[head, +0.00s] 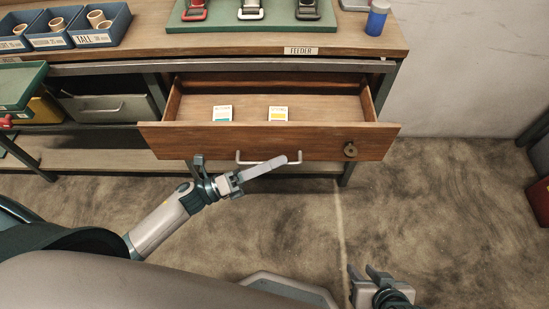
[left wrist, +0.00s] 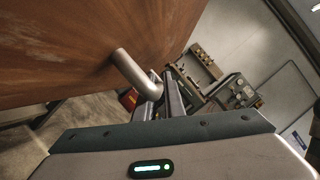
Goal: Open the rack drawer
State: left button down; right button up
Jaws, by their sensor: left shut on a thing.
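The rack drawer (head: 230,140) is a brown wooden drawer under the worktop, standing pulled out with its inside visible. Two small cards, one with a green band (head: 222,113) and one with a yellow band (head: 278,113), lie in it. A pale metal bar handle (head: 239,157) is on its front. My left gripper (head: 272,166) is shut on the handle, which also shows between its fingers and the drawer front in the left wrist view (left wrist: 128,68). My right gripper (head: 364,271) is low at the bottom right, apart from the drawer, its fingertips spread and empty.
A round brass lock (head: 350,150) is on the drawer front. A red box (head: 540,200) stands at the right edge. The floor in front is clear.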

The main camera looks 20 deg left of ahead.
pick_arm(q)
jog(key=c, duration=2.1)
grip_release()
jog(key=shift+a, duration=0.1)
